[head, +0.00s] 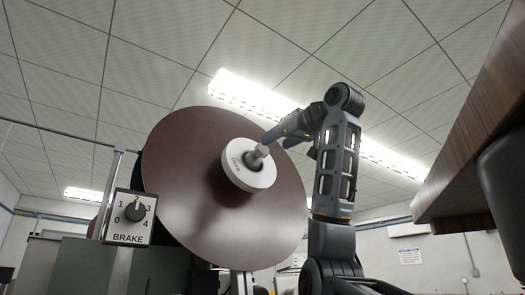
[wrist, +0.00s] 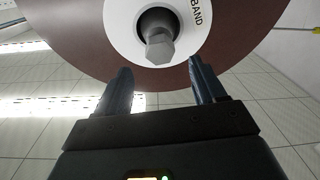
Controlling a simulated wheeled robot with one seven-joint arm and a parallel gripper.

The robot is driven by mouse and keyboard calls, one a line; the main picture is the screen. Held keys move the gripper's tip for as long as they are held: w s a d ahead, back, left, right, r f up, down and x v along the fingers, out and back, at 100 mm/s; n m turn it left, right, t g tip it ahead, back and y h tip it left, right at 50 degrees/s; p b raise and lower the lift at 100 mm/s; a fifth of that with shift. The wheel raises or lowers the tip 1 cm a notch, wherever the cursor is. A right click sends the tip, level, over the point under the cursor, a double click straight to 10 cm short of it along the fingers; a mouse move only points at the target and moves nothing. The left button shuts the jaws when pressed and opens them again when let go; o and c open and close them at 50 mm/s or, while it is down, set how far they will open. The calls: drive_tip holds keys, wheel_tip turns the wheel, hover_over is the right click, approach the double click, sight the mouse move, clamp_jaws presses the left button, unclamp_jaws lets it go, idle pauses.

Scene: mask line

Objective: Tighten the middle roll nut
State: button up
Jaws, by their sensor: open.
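The roll nut (wrist: 159,47) is a grey hex head at the centre of a white hub (wrist: 121,22) marked "BAND". In the head view the nut (head: 257,154) sticks out of the white hub (head: 240,176) on a large brown roll disc (head: 172,176). My gripper (wrist: 160,78) is open, its two dark fingers apart, below the nut in the wrist view. The nut lies just beyond the fingertips, roughly between their lines, with nothing held. In the head view my gripper (head: 270,138) is close to the nut; its fingertips are hard to separate there.
A brake dial panel (head: 129,218) with a black knob (head: 135,211) stands left of the disc. A wooden table or shelf edge (head: 480,140) juts in at the right. Ceiling lights (head: 240,95) hang behind. Open room shows between my arm and the wooden edge.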

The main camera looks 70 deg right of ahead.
sight(264, 150)
drive_tip(key=p+x, duration=0.2)
drive_tip(key=x, duration=0.4)
drive_tip(key=shift+w+d, duration=0.25)
drive_tip(key=shift+w, duration=0.1)
drive_tip(key=shift+c, duration=0.2)
drive_tip(key=c, duration=1)
drive_tip(key=shift+m, duration=0.3)
drive_tip(key=o, duration=1)
drive_tip(key=shift+o, duration=0.2)
